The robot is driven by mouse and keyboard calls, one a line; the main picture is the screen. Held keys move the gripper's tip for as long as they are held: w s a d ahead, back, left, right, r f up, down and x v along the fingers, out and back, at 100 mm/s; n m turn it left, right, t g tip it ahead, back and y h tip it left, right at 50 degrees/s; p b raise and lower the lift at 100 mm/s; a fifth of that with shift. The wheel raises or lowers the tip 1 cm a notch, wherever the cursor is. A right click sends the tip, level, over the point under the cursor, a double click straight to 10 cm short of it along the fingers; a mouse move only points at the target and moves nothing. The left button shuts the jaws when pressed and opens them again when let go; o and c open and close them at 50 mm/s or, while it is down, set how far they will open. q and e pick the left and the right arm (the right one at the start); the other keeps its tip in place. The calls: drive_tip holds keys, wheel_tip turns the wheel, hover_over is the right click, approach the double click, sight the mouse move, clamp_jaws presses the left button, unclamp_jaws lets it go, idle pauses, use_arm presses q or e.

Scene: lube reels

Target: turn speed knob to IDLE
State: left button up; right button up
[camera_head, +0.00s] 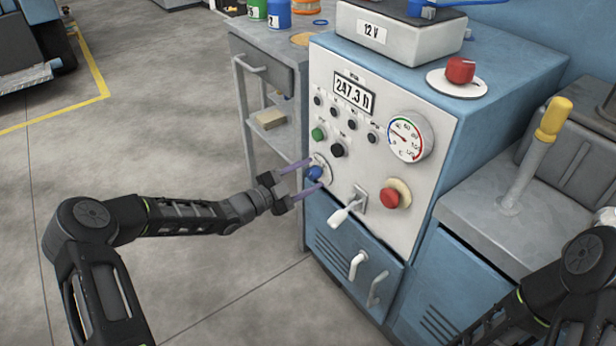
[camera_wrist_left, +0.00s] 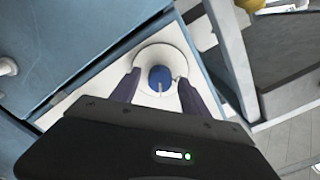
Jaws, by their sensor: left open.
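The speed knob (camera_head: 314,173) is a small blue knob on a round white dial, at the lower left of the white control panel (camera_head: 333,126). In the left wrist view the blue knob (camera_wrist_left: 161,78) shows a pale pointer line towards the bottom of the picture. My left gripper (camera_head: 309,174) is open, with its purple fingers on either side of the knob; I cannot tell whether they touch it. The dial's lettering is too small to read. My right arm shows at the lower right, but its gripper is out of the picture.
A white lever (camera_head: 347,208) and a red button (camera_head: 391,197) sit right of the knob. Above are a green button (camera_head: 318,134), a round gauge (camera_head: 409,137) and a display (camera_head: 353,93). A yellow-topped lever (camera_head: 541,140) stands at right. The floor (camera_head: 190,120) at left is clear.

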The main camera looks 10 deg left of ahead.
use_arm(q)
clamp_jaws()
idle(0.5)
drive_tip(key=shift+n, duration=1.5)
drive_tip(key=n, duration=0.2)
drive_tip(key=shift+r+n, duration=0.1)
drive_tip(key=shift+n, duration=0.2)
drive_tip(key=n+p, duration=0.1)
drive_tip(key=n, duration=0.2)
drive_tip(key=shift+a+n, duration=0.1)
drive_tip(key=shift+n, duration=0.2)
drive_tip(key=shift+w+n, duration=0.1)
drive_tip(key=shift+n, duration=1.4)
